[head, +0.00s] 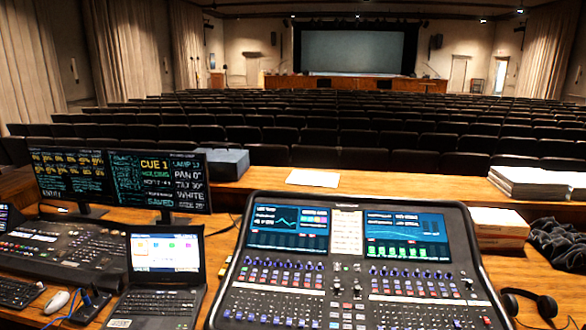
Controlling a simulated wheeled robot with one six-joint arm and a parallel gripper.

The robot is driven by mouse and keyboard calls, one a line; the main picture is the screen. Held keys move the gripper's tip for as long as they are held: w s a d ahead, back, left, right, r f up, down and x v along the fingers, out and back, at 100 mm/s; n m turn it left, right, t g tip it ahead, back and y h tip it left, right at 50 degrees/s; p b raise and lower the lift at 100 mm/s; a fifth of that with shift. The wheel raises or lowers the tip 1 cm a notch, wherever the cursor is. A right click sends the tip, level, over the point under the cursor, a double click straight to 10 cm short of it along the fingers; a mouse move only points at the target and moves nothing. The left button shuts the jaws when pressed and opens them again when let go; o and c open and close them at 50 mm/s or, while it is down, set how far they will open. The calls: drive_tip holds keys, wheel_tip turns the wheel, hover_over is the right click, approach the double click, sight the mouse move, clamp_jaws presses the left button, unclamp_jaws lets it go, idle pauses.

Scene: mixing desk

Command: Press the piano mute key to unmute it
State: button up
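The mixing desk (345,268) stands on the wooden table at the lower middle right. It has a left screen (287,228) and a right screen (406,236), both lit. Rows of small knobs and keys, some red or orange, lie below the screens. The labels are too small to read, so I cannot tell which key is the piano mute key or whether it is lit. The desk's front part is cut off by the bottom edge. My gripper is not in view.
A laptop (155,300), a lighting console (70,250) and two monitors (120,180) stand left of the desk. Headphones (530,305), a paper stack (530,180) and dark cloth (560,245) lie right. A sheet (313,178) lies behind. Auditorium seats fill the background.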

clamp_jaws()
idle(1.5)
